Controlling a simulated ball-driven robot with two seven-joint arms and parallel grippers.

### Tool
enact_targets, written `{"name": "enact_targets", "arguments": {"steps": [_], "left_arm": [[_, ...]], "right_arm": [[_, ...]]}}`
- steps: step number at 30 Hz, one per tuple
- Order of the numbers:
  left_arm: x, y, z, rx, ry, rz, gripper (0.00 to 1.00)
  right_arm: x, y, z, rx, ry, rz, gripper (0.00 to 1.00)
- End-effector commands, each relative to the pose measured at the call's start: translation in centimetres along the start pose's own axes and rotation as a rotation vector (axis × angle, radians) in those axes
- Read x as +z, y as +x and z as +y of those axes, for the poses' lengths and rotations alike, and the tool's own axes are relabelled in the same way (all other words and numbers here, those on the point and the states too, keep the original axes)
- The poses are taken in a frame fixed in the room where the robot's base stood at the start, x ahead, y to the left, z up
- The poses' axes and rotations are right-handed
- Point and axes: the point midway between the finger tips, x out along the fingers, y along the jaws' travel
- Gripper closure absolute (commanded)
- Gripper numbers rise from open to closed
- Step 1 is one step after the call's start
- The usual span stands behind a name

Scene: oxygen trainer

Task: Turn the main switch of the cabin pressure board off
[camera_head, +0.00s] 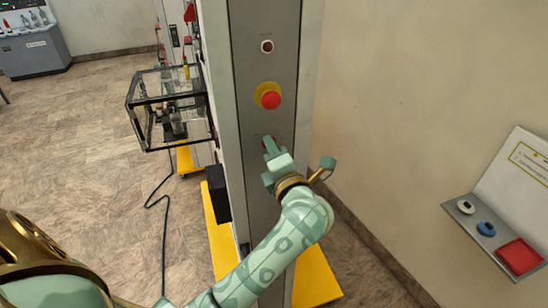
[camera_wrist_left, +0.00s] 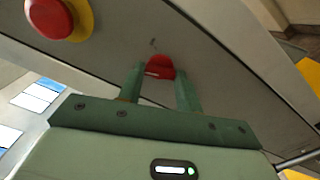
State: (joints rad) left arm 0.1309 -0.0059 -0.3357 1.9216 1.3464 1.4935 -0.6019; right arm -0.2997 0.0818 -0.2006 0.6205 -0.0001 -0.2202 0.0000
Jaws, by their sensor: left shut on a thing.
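The cabin pressure board shows its narrow grey side panel (camera_head: 262,190) upright in the head view. The main switch is a red rotary knob (camera_wrist_left: 160,67) low on that panel, seen in the wrist view between my finger tips. My left gripper (camera_wrist_left: 161,82) is shut on this knob, one finger at each side. In the head view my left gripper (camera_head: 270,147) reaches up to the panel and covers most of the knob. The knob's pointing direction cannot be read clearly. My right gripper is not in view.
A black-framed clear box (camera_head: 168,108) stands out at the left. A wall shelf (camera_head: 462,218) holds small items at the right.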

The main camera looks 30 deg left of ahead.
Motion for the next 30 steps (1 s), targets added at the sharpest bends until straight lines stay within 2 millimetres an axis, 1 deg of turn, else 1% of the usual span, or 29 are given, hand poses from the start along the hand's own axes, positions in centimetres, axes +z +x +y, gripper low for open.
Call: {"name": "enact_targets", "arguments": {"steps": [1,3,9,15,21,30], "left_arm": [[-0.1,0.0,-0.3,0.0,-0.044,0.001,0.88],[-0.1,0.0,-0.3,0.001,-0.107,0.001,0.88],[-0.1,0.0,-0.3,0.0,-0.263,0.001,0.88],[-0.1,0.0,-0.2,0.0,-0.376,0.0,0.88],[0.0,0.0,-0.1,0.0,-0.442,0.0,0.88],[0.0,0.0,0.0,0.0,-0.469,0.0,0.88]], "right_arm": [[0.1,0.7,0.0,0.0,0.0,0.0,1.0],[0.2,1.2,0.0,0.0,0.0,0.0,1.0],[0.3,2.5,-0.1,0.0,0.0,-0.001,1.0],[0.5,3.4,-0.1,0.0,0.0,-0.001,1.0],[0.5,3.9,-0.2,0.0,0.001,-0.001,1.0],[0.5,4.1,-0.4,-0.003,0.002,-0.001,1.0]]}}
